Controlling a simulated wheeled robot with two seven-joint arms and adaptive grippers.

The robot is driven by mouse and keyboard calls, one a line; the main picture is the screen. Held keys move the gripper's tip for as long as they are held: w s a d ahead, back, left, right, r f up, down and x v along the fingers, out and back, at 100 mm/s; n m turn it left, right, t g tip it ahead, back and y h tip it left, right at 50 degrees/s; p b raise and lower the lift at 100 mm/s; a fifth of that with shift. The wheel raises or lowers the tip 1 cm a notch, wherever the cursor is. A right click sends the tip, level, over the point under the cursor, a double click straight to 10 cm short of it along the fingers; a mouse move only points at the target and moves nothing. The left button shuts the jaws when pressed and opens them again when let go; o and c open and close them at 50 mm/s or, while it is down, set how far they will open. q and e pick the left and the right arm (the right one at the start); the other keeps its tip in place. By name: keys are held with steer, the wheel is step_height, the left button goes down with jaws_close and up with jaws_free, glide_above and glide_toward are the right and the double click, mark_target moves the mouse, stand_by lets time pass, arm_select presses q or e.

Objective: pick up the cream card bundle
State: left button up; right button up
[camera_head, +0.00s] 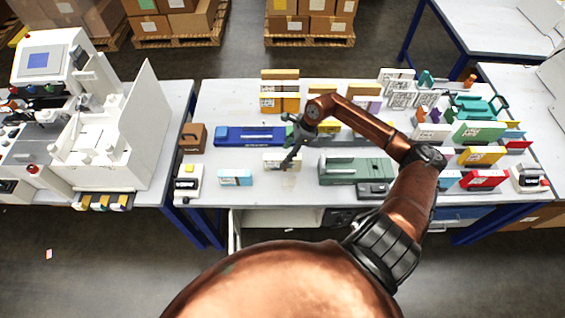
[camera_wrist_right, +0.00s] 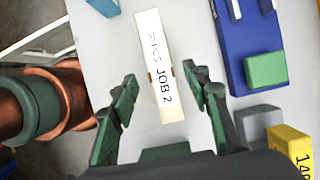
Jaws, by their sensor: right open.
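The cream card bundle (camera_head: 270,160) stands on the table, partly hidden behind my right gripper (camera_head: 290,158) in the head view. In the right wrist view the cream card bundle (camera_wrist_right: 152,45) is a long narrow block marked "JOB 2". My right gripper (camera_wrist_right: 160,92) is open, with one green finger on each side of the bundle's near end and visible gaps between. I see no finger touching it. My left gripper is not in view.
A blue device (camera_head: 235,135) lies behind the bundle, and a green device (camera_head: 350,170) is to its right. A light blue block (camera_head: 235,177) is to the left. Several card packs crowd the table's right side. Bare tabletop (camera_head: 290,190) lies in front.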

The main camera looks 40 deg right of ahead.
mark_target(285, 156)
steer(key=x, duration=0.6)
steer(key=shift+d+f+p, duration=0.1)
steer(key=shift+f+p, duration=0.1)
steer(key=shift+p, duration=0.1)
jaws_close()
